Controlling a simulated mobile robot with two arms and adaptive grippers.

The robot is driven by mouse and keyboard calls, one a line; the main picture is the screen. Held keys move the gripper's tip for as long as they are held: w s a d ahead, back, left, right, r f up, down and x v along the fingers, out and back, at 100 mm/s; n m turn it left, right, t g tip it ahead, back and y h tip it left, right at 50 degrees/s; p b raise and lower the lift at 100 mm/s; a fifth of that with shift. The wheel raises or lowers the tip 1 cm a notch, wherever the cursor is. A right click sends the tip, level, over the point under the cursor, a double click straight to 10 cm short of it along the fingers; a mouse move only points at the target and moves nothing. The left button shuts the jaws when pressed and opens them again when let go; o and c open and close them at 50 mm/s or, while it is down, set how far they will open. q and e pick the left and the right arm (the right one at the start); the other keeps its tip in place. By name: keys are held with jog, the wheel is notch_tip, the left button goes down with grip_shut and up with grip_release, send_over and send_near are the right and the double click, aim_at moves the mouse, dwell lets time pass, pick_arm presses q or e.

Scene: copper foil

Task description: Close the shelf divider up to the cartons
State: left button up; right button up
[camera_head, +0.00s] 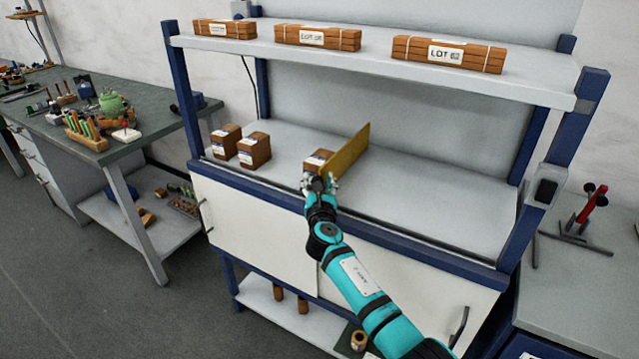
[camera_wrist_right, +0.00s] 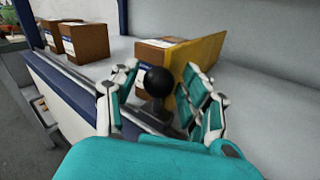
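The shelf divider is an upright yellow panel (camera_head: 350,150) on the middle shelf, also in the right wrist view (camera_wrist_right: 200,55). A brown carton (camera_head: 317,161) stands close against its left side; whether they touch is unclear. Two more cartons, one (camera_head: 254,150) and another (camera_head: 226,141), stand apart further left. My right gripper (camera_head: 320,182) is at the divider's front end. In the wrist view its fingers (camera_wrist_right: 160,88) stand open on both sides of a black ball knob (camera_wrist_right: 158,80), with a small gap at the left. My left gripper is not in view.
The middle shelf (camera_head: 440,205) is bare right of the divider. A top shelf (camera_head: 375,60) with bundled lots hangs above. Blue posts (camera_head: 183,95) frame the unit. A tool bench (camera_head: 60,125) stands left, a grey table (camera_head: 580,285) right.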

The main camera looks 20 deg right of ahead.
jog(key=shift+o, duration=0.2)
jog(key=shift+s+d, duration=0.1)
jog(key=shift+s, duration=0.25)
jog(key=v, duration=1.1)
jog(key=shift+a, duration=0.25)
jog(key=shift+s, duration=0.15)
